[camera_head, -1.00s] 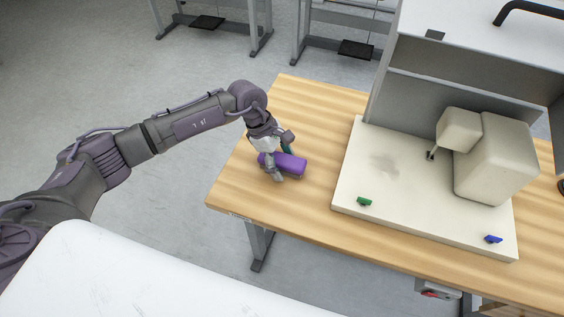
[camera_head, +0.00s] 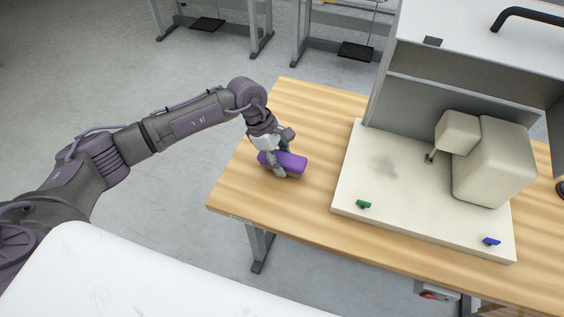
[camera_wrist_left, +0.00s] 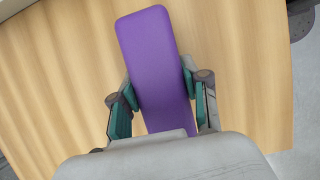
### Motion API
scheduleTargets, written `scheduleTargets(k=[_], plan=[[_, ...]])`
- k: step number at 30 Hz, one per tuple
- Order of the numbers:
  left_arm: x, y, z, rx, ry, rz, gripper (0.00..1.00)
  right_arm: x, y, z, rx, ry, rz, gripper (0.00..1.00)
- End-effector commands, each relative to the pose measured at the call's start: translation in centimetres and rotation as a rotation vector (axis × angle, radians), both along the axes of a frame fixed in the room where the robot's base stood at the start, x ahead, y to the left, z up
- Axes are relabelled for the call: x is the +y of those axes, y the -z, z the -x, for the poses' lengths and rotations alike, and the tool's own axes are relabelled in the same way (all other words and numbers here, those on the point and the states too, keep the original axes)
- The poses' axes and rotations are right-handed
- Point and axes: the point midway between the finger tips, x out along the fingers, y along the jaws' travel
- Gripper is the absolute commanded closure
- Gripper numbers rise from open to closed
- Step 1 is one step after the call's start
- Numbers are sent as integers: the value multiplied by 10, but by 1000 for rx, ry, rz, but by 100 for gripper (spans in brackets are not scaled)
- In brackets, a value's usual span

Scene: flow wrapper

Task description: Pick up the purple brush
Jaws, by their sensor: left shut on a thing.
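The purple brush (camera_head: 290,161) is a block-like purple piece at the left part of the wooden table. My left gripper (camera_head: 283,164) is over it, with a finger on either side. In the left wrist view the brush (camera_wrist_left: 155,62) runs lengthwise between the two teal-padded fingers of the gripper (camera_wrist_left: 160,92), which are shut on its sides. Its near end is hidden behind the gripper body. I cannot tell whether it still touches the table. My right gripper is not in view.
The wooden table (camera_head: 240,190) is clear around the brush. To the right stands a machine with a cream base plate (camera_head: 375,180), a beige block unit (camera_head: 495,165), a green piece (camera_head: 363,204) and a blue piece (camera_head: 491,241). A white surface (camera_head: 130,275) is in the foreground.

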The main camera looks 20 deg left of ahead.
Motion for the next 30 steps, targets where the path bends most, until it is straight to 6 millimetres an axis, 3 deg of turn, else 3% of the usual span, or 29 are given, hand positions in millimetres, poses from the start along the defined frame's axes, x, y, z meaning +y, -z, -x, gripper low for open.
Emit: scheduleTargets(k=[4, 12, 18, 24, 30], plan=[[0, -30, -1, -7, 2, 0, 96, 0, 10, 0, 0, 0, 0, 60], [-66, -64, 0, -7, 6, 2, 96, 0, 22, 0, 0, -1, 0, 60], [-99, -85, 0, -3, 3, 1, 96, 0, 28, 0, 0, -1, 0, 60], [-114, -95, 1, -1, 1, 0, 96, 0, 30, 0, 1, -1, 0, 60], [-117, -97, 1, 0, 0, 0, 96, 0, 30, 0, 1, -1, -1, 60]])
